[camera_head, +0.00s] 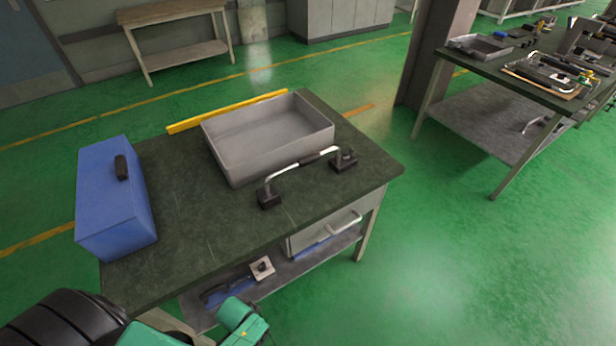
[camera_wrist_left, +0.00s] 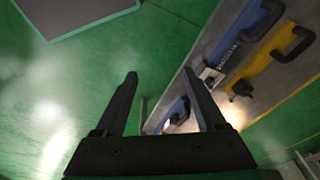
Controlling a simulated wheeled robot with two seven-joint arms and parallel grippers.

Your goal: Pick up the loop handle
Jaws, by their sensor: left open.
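The loop handle (camera_head: 308,160) stands on the dark workbench in the head view. It has bright bent rods, a dark middle grip and a small black block at each end. It stands at the near right of the grey tray. My left gripper (camera_wrist_left: 160,78) is open in the left wrist view, with nothing between its fingers. In the head view my left arm is at the bottom left, well apart from the handle, and its fingertips cannot be made out. The loop handle cannot be identified in the wrist view. My right gripper is not in view.
On the workbench (camera_head: 185,235) are a blue box (camera_head: 115,195), a grey tray (camera_head: 267,136) and a yellow bar (camera_head: 228,111). A drawer (camera_head: 312,238) and lower shelf are below. A cluttered table (camera_head: 480,70) is at right. Green floor is free between.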

